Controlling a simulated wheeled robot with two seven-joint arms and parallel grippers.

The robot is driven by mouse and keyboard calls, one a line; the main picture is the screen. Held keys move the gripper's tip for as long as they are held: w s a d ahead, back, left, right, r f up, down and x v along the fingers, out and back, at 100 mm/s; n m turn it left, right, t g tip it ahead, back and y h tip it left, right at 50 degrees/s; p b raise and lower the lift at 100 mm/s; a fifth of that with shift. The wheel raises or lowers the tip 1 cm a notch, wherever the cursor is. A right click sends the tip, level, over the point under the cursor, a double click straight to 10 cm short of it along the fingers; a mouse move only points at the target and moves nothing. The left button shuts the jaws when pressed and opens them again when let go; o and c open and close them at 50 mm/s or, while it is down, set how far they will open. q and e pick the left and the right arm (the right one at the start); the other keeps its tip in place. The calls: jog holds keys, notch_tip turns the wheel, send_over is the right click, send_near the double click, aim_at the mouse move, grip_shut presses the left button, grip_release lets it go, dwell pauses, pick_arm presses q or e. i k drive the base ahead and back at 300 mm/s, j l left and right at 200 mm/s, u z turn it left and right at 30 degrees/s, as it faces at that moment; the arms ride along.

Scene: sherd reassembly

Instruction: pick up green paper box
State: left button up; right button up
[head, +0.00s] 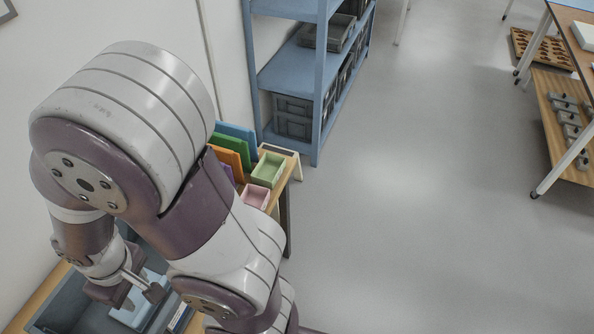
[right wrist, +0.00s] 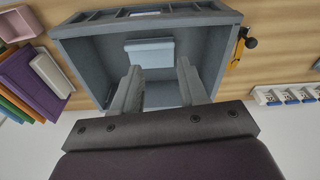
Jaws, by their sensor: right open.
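The green paper box (head: 268,170) is a small open-topped light green tray. It stands on the wooden table just right of my right arm in the head view, and I cannot make it out in the right wrist view. My right gripper (head: 138,290) is at the lower left of the head view, well apart from the green box. In the right wrist view its two fingers (right wrist: 160,82) are spread with nothing between them, over a grey-blue bin (right wrist: 78,50). My left gripper is not in view.
A pink box (head: 256,196) stands in front of the green one. Blue, orange and green upright folders (head: 232,158) stand beside it, partly behind my arm. A pale blue item (right wrist: 148,52) lies in the bin.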

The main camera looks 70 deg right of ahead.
aim_at(267, 172)
jog(key=z, duration=2.35)
jog(key=i+l+z, duration=0.1)
jog(key=i+l, duration=1.05)
jog(key=l, duration=0.1)
